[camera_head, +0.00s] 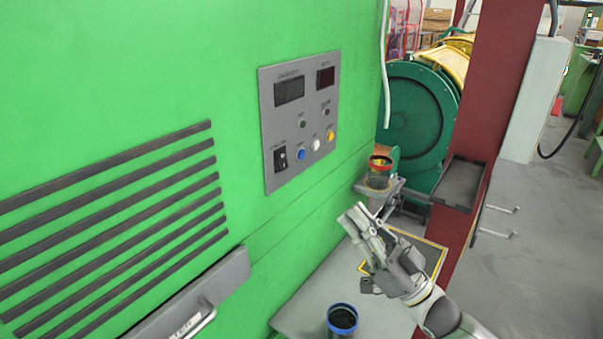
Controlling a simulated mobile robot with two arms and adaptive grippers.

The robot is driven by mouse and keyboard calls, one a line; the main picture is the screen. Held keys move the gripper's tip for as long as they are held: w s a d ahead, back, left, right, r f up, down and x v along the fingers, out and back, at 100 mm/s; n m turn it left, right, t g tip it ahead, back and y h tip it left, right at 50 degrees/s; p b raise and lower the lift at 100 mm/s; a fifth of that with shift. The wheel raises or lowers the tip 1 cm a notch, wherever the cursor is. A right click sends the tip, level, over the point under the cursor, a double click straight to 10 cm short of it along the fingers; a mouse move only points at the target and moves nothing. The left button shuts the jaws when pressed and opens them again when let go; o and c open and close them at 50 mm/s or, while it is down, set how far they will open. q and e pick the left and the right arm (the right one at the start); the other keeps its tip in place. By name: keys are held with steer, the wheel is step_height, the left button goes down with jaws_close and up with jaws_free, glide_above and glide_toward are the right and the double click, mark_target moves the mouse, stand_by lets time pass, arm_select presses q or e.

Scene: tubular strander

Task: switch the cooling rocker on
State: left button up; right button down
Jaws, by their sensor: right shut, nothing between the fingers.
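A grey control panel (302,120) is set in the green cabinet wall. At its lower left is a black rocker switch (280,158), which I take as the cooling rocker; its label is too small to read and its position cannot be told. Beside it are a blue button (301,154), a white button (315,144) and a yellow button (330,135). My right gripper (352,219) is shut and empty, below and to the right of the panel, apart from it. My left gripper is not in view.
A blue-rimmed container (342,320) stands on the grey surface below my right gripper. A red-rimmed container (379,172) sits on a small bracket near the red column (493,90). A grey drawer-like ledge with a handle (205,315) juts out at lower left.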

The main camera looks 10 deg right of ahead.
mark_target(283, 154)
steer(key=shift+w+a+f+p+x, duration=0.3)
steer(key=shift+p+x, duration=0.75)
steer(key=shift+x, duration=1.1)
steer(key=shift+w+a+f+p+x, duration=0.15)
steer(key=shift+f+p+x, duration=0.3)
steer(key=shift+p+x, duration=1.15)
steer(key=shift+w+a+f+p+x, duration=0.15)
steer(key=shift+f+p+x, duration=0.3)
steer(key=shift+x, duration=2.2)
steer(key=shift+w, duration=0.1)
steer(key=b, duration=0.2)
steer(key=f+b, duration=0.1)
steer(key=shift+w+a+t+b, duration=0.15)
steer(key=shift+w+t+b, duration=0.1)
steer(key=shift+t+b, duration=0.15)
steer(key=shift+w+r+p, duration=0.1)
steer(key=shift+r+p, duration=0.2)
steer(key=shift+r, duration=0.05)
